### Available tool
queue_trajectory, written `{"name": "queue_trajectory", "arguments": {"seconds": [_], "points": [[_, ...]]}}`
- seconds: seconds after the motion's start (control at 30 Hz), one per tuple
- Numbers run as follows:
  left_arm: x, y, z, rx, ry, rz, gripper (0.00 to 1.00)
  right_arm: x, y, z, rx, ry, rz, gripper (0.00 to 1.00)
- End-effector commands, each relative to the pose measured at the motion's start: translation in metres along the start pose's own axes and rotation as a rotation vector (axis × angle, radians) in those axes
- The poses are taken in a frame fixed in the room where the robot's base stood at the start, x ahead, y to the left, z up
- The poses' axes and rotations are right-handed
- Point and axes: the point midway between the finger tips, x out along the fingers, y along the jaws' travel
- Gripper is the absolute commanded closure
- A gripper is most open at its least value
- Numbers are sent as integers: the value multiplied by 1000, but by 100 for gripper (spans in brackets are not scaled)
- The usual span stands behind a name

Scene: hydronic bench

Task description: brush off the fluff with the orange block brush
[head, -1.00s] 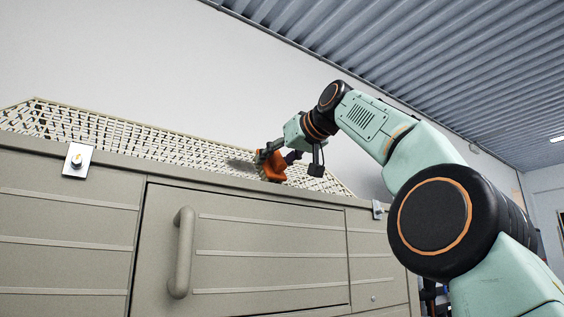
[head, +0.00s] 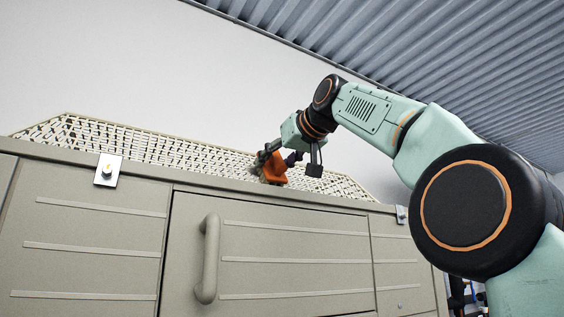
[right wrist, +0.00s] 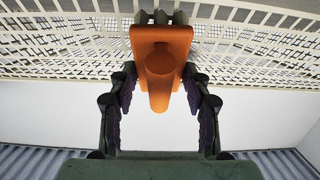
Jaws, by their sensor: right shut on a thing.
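The orange block brush (head: 274,168) is held at the front edge of the pale mesh grille (head: 150,143) on top of the cabinet. My right gripper (head: 281,158) is shut on it. In the right wrist view the brush (right wrist: 160,50) sits between the two dark fingers of the right gripper (right wrist: 160,88). Its grey-green bristles (right wrist: 160,17) point at the mesh; I cannot tell whether they touch it. I cannot make out any fluff for sure; the brush and gripper hide part of the mesh. My left gripper is not in view.
The beige cabinet (head: 100,225) has a door with an upright handle (head: 208,258) below the grille. Small metal plates with a fastener (head: 108,170) sit at its top edge. A plain wall (head: 150,60) stands behind.

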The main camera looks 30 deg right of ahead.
Motion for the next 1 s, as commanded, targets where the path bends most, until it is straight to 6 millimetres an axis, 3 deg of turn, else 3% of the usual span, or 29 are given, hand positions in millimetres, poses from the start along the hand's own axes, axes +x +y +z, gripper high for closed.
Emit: {"name": "queue_trajectory", "arguments": {"seconds": [1.0], "points": [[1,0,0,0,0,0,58,2,-62,-2,-3,-2,-1,77]]}}
